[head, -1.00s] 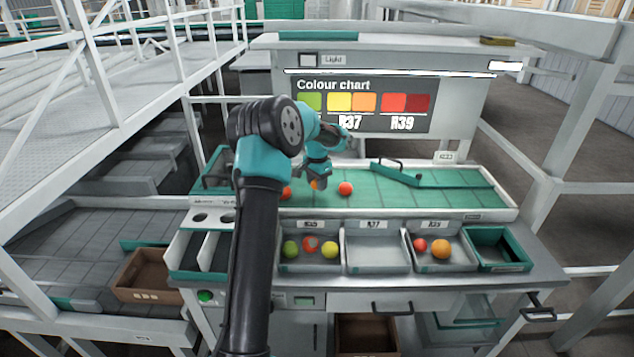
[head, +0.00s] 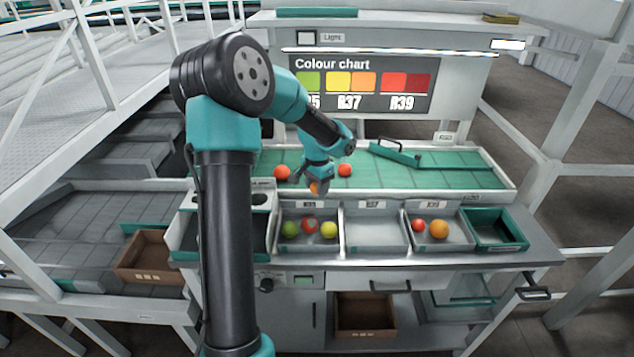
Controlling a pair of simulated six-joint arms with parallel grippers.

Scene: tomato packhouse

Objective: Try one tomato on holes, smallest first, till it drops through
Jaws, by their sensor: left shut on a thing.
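My left gripper (head: 317,187) is shut on an orange tomato (head: 314,188), partly covered by the fingers, above the front edge of the green mat (head: 430,178). Two red tomatoes lie on the mat, one (head: 282,172) to the left of the gripper and one (head: 345,170) to the right. A pale plate with holes (head: 270,189) is at the bench's left end, left of the gripper. One dark hole shows beside my arm; the rest of the plate is hidden behind it. My right gripper is out of view.
The left tray (head: 310,246) holds green, red and yellow tomatoes. The middle tray (head: 375,232) is empty. The right tray (head: 441,243) holds a red and an orange one. A teal-rimmed bin (head: 498,246) stands at far right. A teal handled bar (head: 396,154) lies on the mat.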

